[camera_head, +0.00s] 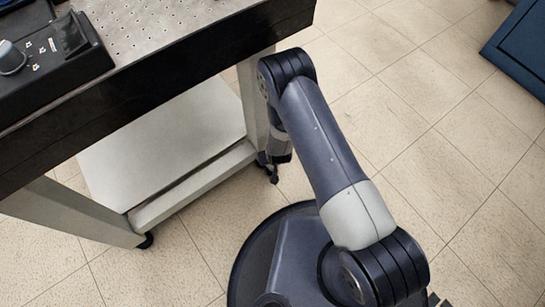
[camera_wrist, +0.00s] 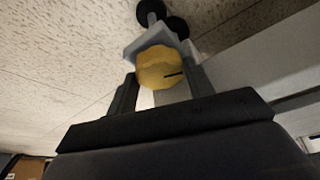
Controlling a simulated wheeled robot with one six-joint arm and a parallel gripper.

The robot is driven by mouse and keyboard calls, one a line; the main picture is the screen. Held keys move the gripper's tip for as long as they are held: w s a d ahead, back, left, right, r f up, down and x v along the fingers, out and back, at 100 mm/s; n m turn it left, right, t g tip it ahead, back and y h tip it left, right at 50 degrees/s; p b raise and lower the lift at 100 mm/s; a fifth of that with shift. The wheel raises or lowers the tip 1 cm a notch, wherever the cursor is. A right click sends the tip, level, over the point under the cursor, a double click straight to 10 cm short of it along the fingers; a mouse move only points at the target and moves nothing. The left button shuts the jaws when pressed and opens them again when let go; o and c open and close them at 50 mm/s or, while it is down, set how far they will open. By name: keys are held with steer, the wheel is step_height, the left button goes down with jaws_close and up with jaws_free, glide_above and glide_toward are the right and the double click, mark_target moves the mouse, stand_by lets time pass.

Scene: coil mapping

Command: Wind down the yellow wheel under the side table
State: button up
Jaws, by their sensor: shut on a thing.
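The yellow wheel (camera_wrist: 157,66) shows in the wrist view, round with a lobed edge and a dark mark on its face. It sits between the two dark fingers of my gripper (camera_wrist: 160,88), which is shut on it. A grey bracket (camera_wrist: 140,45) and dark caster wheels (camera_wrist: 150,12) show just beyond it. In the head view my gripper (camera_head: 271,168) is low beside the leg of the side table (camera_head: 190,55), near the floor. The yellow wheel is hidden in that view.
The table has a perforated metal top and a white lower shelf (camera_head: 165,135). A black device with a knob (camera_head: 45,60) stands on top at the left. A caster (camera_head: 145,240) shows under the near leg. Tiled floor at the right is clear; a blue object (camera_head: 520,50) is at the upper right.

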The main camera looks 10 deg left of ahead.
steer(key=shift+m, duration=0.3)
steer(key=o, duration=1)
steer(key=shift+c, duration=0.2)
steer(key=shift+w+n, duration=0.1)
steer(key=shift+n, duration=0.4)
